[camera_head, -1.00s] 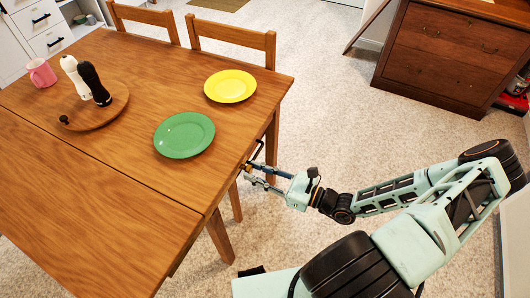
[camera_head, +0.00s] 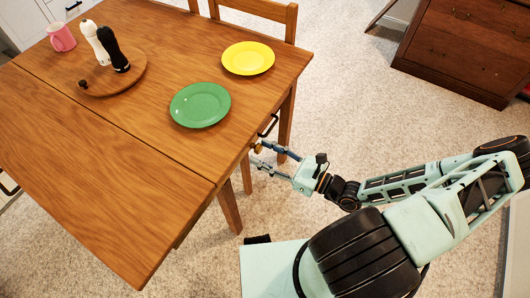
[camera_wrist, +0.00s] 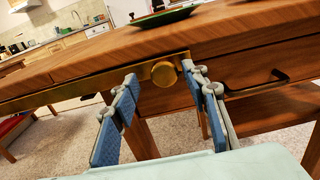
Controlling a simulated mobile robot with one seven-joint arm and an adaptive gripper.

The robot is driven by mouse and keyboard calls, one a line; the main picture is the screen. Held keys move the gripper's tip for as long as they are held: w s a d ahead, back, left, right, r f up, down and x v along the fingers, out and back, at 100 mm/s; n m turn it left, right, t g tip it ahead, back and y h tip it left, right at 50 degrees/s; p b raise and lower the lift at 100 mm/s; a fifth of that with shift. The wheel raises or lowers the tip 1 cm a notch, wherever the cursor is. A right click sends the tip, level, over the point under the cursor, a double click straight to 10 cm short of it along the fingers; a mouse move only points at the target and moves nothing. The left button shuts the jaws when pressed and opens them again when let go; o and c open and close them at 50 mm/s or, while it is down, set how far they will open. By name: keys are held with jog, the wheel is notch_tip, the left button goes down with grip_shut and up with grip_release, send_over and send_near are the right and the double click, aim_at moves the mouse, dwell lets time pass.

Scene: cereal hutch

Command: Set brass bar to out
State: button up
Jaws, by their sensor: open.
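The brass bar (camera_wrist: 85,84) runs as a flat strip under the tabletop edge in the wrist view. It ends near a round brass knob (camera_wrist: 164,74), also visible at the table edge in the head view (camera_head: 257,148). My gripper (camera_head: 258,156) is open at the near right side of the table. In the wrist view its blue-padded fingers (camera_wrist: 160,76) stand on either side of the knob, with gaps showing. I cannot tell how far the knob reaches between them.
A wooden table (camera_head: 110,170) carries a green plate (camera_head: 200,105), a yellow plate (camera_head: 248,58) and a round board (camera_head: 132,82) with two mills. A drawer with a dark handle (camera_wrist: 258,86) lies right of the knob. Carpet is clear around my arm.

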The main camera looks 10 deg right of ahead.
jog(key=shift+d, duration=0.1)
jog(key=v, duration=1.2)
